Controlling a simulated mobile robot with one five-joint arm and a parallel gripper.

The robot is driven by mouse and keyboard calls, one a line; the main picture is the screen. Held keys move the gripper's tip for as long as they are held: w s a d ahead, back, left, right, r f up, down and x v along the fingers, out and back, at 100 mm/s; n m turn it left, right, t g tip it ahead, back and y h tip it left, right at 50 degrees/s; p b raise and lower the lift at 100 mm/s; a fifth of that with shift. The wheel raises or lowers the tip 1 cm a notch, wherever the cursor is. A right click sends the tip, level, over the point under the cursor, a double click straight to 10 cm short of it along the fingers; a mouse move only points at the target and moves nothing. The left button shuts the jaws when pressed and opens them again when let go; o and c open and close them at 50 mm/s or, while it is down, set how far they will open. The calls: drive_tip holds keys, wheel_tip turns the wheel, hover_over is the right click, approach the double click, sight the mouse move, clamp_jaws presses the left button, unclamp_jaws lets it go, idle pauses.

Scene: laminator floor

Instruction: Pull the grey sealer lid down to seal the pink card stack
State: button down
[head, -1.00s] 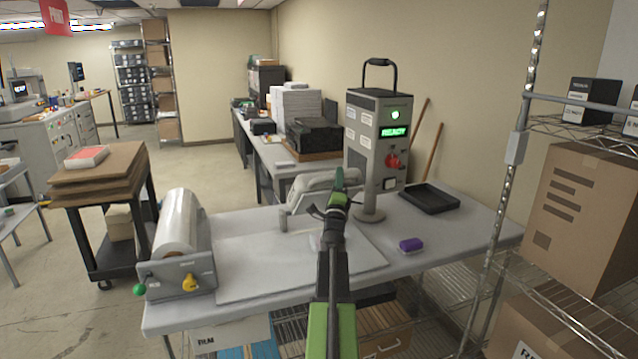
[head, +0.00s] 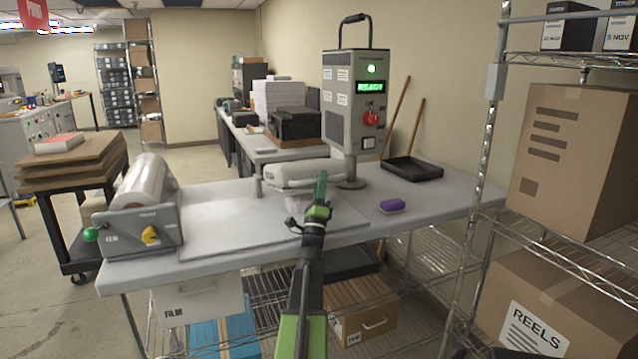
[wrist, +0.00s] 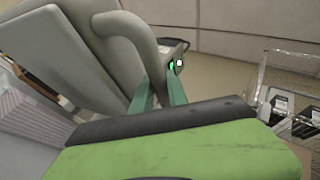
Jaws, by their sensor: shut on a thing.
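The grey sealer lid (head: 300,172) is over the back of the work table, close to level in the head view. It fills the upper left of the wrist view (wrist: 75,50), with a curved grey handle (wrist: 140,48) along its edge. My gripper (head: 321,183) is at the lid's front right; its green fingers (wrist: 158,90) are closed around the handle's end in the wrist view. A pale pinkish stack (wrist: 35,105), likely the cards, shows below the lid at left. Any gap between lid and stack is unclear.
The sealer tower (head: 345,100) with a lit READY display stands behind the lid. A film roll unit (head: 140,225) is at the table's left. A purple block (head: 392,206) and black tray (head: 412,170) lie right. A wire rack (head: 480,150) stands at right.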

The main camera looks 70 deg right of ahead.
drive_tip(key=shift+s+f, duration=0.25)
